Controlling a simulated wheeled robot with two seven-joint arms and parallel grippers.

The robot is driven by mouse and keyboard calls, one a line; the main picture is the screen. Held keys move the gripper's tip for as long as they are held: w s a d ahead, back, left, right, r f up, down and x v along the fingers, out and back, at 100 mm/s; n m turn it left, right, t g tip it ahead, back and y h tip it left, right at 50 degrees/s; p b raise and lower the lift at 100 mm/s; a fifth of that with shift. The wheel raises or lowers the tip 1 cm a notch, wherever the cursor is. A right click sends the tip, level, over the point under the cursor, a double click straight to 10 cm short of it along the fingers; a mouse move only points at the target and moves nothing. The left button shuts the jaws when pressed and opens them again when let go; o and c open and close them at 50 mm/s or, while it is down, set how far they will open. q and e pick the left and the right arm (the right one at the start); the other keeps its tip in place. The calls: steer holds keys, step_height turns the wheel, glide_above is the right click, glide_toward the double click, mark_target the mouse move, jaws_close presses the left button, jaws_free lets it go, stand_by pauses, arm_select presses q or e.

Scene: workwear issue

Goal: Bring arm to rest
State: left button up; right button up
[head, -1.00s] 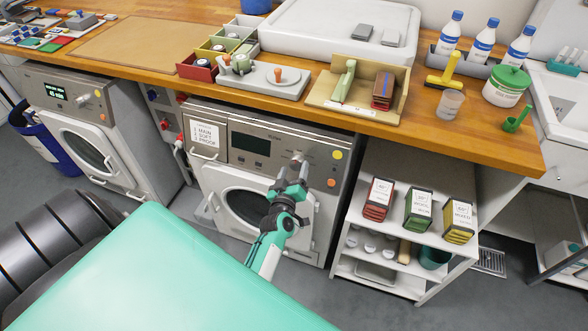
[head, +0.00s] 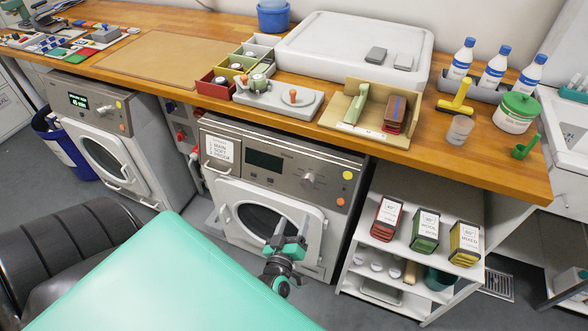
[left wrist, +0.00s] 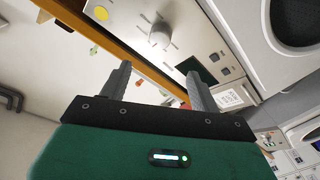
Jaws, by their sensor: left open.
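My left gripper (head: 286,246) is in front of the door of the nearer washing machine (head: 262,205) in the head view, its arm mostly hidden behind my teal body. In the left wrist view its two grey fingers (left wrist: 157,88) stand apart with nothing between them. Beyond them that view shows the machine's control panel (left wrist: 200,45) with a round knob (left wrist: 160,35) and part of the round door (left wrist: 295,20). The knob (head: 308,178) also shows in the head view, above the gripper and apart from it. My right gripper is not in view.
A wooden counter (head: 190,95) runs above the machines, with trays, bottles and a white basin (head: 330,60) on it. An open shelf (head: 400,250) with red, green and yellow boxes stands right of the machine. A second machine (head: 110,135) stands left.

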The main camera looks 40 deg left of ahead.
arm_select(q)
steer(key=s+d+f+m+g+h, duration=0.2)
steer(key=s+d+f, duration=0.1)
steer(key=f, duration=0.6)
steer(key=s+d+f+m+g+h, duration=0.2)
steer(key=s+d+f+m, duration=0.1)
steer(key=f, duration=0.5)
steer(key=s+d+f+m+g+h, duration=0.2)
steer(key=s+d+f+h, duration=0.15)
steer(key=f, duration=0.55)
steer(key=s+a+f+m+g, duration=0.1)
steer(key=s+f+m+g, duration=0.1)
steer(key=s+f, duration=0.3)
steer(key=s+a+f+m+g+p, duration=0.1)
steer(key=s+f+g, duration=0.3)
steer(key=s, duration=0.9)
steer(key=s+a+f+m+g+y, duration=0.1)
steer(key=s+a+f+m+g, duration=0.2)
steer(key=s+f, duration=0.5)
steer(key=shift+s+g+p, duration=0.35)
steer(key=shift+s+g, duration=0.05)
steer(key=shift+s, duration=0.6)
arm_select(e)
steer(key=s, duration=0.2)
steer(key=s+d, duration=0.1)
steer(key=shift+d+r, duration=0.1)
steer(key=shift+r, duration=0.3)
